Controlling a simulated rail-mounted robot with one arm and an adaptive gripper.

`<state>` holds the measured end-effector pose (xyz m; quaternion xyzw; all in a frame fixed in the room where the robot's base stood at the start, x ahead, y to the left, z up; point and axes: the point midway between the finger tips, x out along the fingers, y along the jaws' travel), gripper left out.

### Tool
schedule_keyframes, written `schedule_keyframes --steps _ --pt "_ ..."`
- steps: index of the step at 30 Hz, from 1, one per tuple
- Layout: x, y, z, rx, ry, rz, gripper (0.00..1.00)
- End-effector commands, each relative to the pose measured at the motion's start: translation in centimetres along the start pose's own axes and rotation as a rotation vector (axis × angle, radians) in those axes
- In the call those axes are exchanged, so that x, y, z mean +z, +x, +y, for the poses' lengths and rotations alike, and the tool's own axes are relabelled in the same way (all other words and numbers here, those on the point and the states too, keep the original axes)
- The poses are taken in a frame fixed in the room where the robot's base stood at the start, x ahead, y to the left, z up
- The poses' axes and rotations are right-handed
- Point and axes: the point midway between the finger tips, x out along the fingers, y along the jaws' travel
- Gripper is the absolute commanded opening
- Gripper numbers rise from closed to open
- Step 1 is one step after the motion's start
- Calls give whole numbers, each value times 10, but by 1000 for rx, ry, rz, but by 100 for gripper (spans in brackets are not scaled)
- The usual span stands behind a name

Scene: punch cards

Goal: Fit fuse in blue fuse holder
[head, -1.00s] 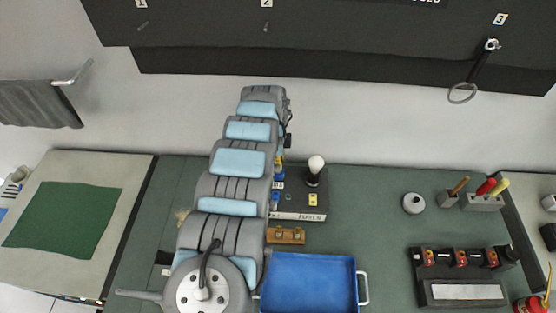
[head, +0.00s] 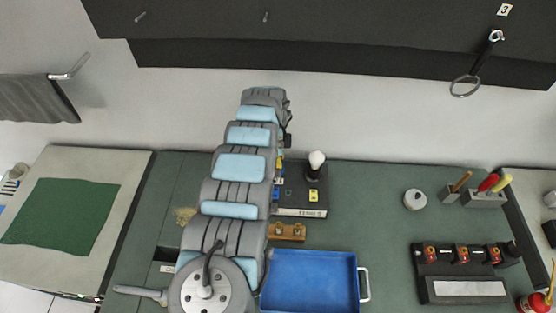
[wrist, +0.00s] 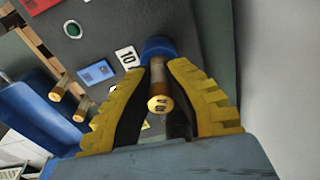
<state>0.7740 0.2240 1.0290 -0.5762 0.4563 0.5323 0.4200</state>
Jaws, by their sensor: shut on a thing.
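In the wrist view, my gripper (wrist: 163,66) has its yellow fingers closed around a brown fuse (wrist: 156,70) with a gold end cap facing the camera. The fuse's far end meets the blue fuse holder (wrist: 158,46), a round blue piece just beyond the fingertips. I cannot tell whether the end is inside the holder or only against it. In the head view my arm hides the gripper, the held fuse and the blue holder; part of the dark fuse board (head: 290,200) shows right of the arm.
A wooden rack (head: 275,236) with gold-capped fuses (wrist: 82,108) lies in front of the board. A blue tray (head: 310,256) stands nearer. A white knob (head: 317,160) rises at the board's back.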

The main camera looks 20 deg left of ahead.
Motion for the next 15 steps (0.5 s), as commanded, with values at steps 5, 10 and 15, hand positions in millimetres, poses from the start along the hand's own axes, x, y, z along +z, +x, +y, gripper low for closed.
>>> schedule_keyframes --steps 5,10,15 --pt "0 0 0 0 0 0 0" --pt "0 5 0 1 0 0 0" --pt "1 10 0 1 0 0 0"
